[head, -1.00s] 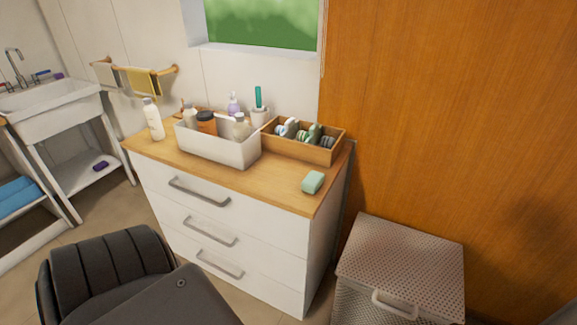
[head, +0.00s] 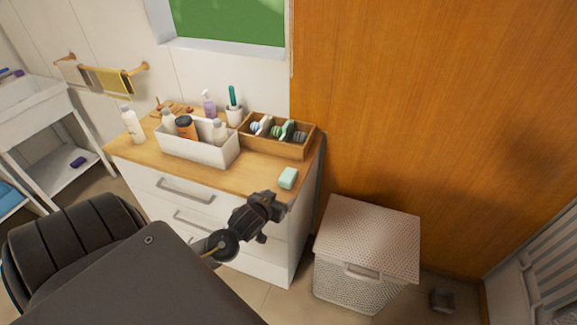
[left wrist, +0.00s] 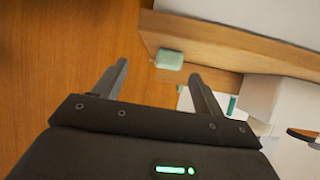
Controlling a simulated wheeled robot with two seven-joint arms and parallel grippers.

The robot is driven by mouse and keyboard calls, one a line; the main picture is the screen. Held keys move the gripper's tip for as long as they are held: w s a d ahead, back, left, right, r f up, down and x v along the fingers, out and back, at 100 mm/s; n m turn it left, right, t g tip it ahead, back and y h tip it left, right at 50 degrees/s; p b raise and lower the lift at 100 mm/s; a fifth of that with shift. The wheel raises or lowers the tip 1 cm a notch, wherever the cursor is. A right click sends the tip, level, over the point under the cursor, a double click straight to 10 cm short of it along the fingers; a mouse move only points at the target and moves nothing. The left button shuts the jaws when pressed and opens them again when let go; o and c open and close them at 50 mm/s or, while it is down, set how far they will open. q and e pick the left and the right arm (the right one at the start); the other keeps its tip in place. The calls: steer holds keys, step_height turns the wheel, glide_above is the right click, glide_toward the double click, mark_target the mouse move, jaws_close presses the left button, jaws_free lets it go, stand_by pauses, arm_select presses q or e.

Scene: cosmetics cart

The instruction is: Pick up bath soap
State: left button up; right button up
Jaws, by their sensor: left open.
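The bath soap is a pale green block (head: 288,178) near the front right corner of the wooden cart top (head: 236,176). In the left wrist view the soap (left wrist: 169,59) shows beyond the fingers, near the edge of the top and roughly between them. My left gripper (head: 272,203) is just in front of and below the soap in the head view. In the left wrist view my left gripper (left wrist: 158,82) is open and empty, apart from the soap. My right gripper is not in view.
A white bin with bottles (head: 198,153) and a wooden box (head: 278,147) with several small items stand behind the soap. A white bottle (head: 132,125) stands at the left. A perforated hamper (head: 367,250) is right of the cart, before a wooden wall (head: 440,110).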

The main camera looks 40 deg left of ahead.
mark_target(286, 178)
arm_select(q)
steer(key=shift+t+y, duration=0.3)
steer(key=shift+t, duration=0.2)
steer(key=w+a, duration=0.1)
steer(key=w+a+r, duration=0.1)
steer(key=shift+w+a+r, duration=0.2)
steer(key=shift+w+a, duration=0.15)
steer(key=shift+w, duration=0.2)
steer(key=p+x, duration=0.1)
steer(key=x, duration=0.4)
steer(key=shift+f, duration=0.1)
steer(key=shift+w+a+p, duration=0.15)
steer(key=shift+w+p, duration=0.15)
steer(key=shift+w, duration=0.1)
steer(key=x, duration=0.2)
steer(key=p+x, duration=0.1)
steer(key=x, duration=0.1)
steer(key=shift+f, duration=0.4)
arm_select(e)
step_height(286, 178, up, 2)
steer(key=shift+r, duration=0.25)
arm_select(q)
steer(key=shift+c, duration=0.4)
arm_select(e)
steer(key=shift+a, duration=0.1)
arm_select(q)
steer(key=c, duration=1)
